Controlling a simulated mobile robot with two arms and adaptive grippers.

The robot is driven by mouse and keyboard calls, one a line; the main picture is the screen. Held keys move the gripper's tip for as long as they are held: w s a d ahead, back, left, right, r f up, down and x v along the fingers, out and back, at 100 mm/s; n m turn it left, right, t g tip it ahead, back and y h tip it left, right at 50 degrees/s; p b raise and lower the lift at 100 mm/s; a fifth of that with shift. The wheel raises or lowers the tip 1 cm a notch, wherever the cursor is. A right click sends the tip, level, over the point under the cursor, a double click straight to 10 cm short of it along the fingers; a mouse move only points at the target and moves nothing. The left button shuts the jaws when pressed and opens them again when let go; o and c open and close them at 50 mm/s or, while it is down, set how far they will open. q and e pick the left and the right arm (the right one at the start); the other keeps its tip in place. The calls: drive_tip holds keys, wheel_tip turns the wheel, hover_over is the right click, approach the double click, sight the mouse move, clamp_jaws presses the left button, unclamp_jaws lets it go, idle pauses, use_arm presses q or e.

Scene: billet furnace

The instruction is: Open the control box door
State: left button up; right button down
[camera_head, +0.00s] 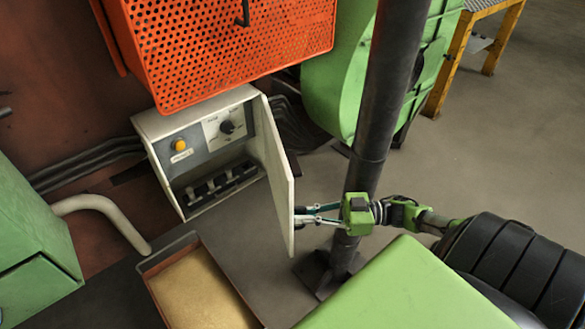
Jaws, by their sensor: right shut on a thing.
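The control box (151,128) is a pale box below the orange perforated cover. Its door (273,165) is hinged on the right side and stands open, swung out toward me. Inside show a yellow button (180,145), a dark rotary knob (227,127) and a row of dark switches (213,184). My right gripper (303,215) is at the door's outer edge, near its lower part, and is shut on the door. The fingertips are partly hidden by the door. My left gripper is not in view.
A dark vertical pole (385,100) stands close to my right gripper. The orange perforated cover (235,45) hangs above the box. A tray (198,290) lies below it, and a green cabinet (30,250) with a pale pipe stands left. Open floor lies at the right.

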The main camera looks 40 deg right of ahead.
drive_tip(key=shift+d, duration=0.2)
drive_tip(key=c, duration=2.5)
unclamp_jaws()
